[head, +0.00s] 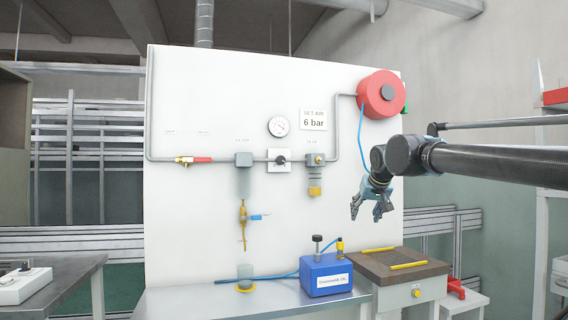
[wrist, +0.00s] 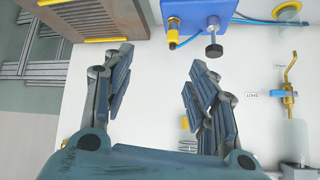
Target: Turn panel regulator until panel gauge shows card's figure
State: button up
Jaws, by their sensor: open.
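The white panel (head: 210,100) carries a round gauge (head: 278,127) with a pale dial; its reading is too small to make out. The card (head: 313,119) beside it reads "SET AIR 6 bar". Below the gauge, a black knob on a white square plate, which looks like the panel regulator (head: 281,160), sits in the pipe line. My gripper (head: 368,213) hangs in front of the panel's right side, right of and lower than the knob and apart from it. In the wrist view my gripper (wrist: 162,60) is open with nothing between its fingers; gauge, card and knob are not visible there.
A blue box (head: 327,275) with a black knob stands on the bench below; it also shows in the wrist view (wrist: 197,12). A red hose reel (head: 381,93) hangs upper right. A yellow-capped unit (head: 315,175) and a drain valve with a blue lever (head: 257,217) flank the knob.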

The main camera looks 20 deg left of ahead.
jog(key=w+a+r+t+y, duration=0.15)
jog(key=w+a+r, duration=0.25)
jog(key=a+r, duration=0.7)
jog(key=n+y, duration=0.2)
jog(key=y, duration=0.2)
send_near(282, 160)
jog(key=shift+t, duration=0.35)
jog(key=x, duration=0.9)
jog(key=shift+s+f, duration=0.1)
jog(key=shift+s, duration=0.05)
jog(key=c, duration=1.1)
